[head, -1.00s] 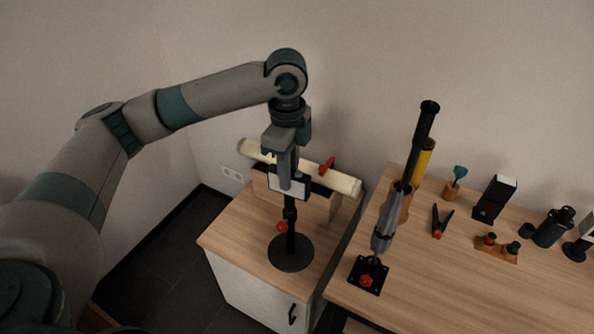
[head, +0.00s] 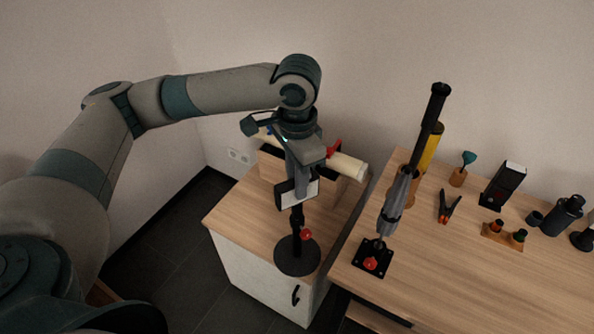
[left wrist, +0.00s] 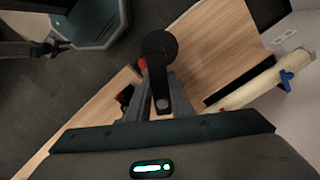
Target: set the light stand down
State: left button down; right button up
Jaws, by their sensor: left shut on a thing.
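The light stand has a round black base (head: 297,256), a dark upright pole, a red knob (head: 306,234) and a small white panel (head: 305,192). My left gripper (head: 301,180) points down from above and is shut on the upper part of the stand, near the panel. The stand looks upright, with its base over the front part of the wooden cabinet top (head: 235,217). I cannot tell whether the base touches the top. In the left wrist view the dark base (left wrist: 160,45) shows beyond the fingers.
A cream roll (head: 348,165) with a red clamp lies on a wooden box behind the stand. The cabinet's left part is clear.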

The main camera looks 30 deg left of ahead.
pick_arm(q)
jog(key=shift+s+d+f+n+b, duration=0.1)
jog(key=shift+s+d+f+n, duration=0.15)
jog(key=shift+s+n, duration=0.7)
jog(key=shift+s+d+f+n+b, duration=0.1)
jog(key=shift+s+d+f+n, duration=0.25)
jog(key=shift+n, duration=1.1)
jog(key=shift+s+d+f+n+b, duration=0.15)
jog(key=shift+s+n, duration=0.65)
jog(key=shift+n, duration=0.4)
